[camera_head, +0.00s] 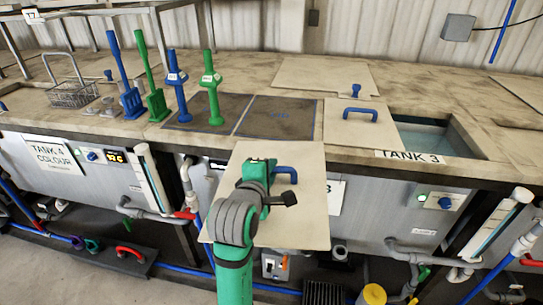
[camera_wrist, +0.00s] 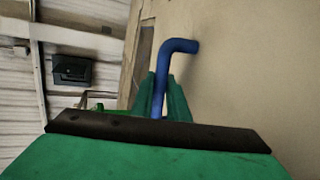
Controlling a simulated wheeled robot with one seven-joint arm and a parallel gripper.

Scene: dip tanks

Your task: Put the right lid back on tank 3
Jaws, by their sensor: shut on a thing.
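My gripper (camera_head: 272,172) is shut on the blue bar handle (camera_head: 289,171) of a pale square lid (camera_head: 308,215). In the wrist view, the fingers (camera_wrist: 163,98) close on the blue handle (camera_wrist: 178,47), and the lid (camera_wrist: 255,75) fills the right side. The lid is held in front of the bench's front edge, and my arm hides part of it. Tank 3 (camera_head: 432,137) shows an open rectangle with bluish liquid to the right. Another pale lid with a blue handle (camera_head: 361,112) lies left of this opening, behind the TANK 3 label (camera_head: 412,156).
Blue and green paddles (camera_head: 124,80) and stampers (camera_head: 211,88) stand on the bench at left, near a wire basket (camera_head: 72,94). Two dark square panels (camera_head: 278,117) lie mid-bench. A pale board (camera_head: 324,75) lies behind. Pipes and a sight tube (camera_head: 500,228) stick out in front.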

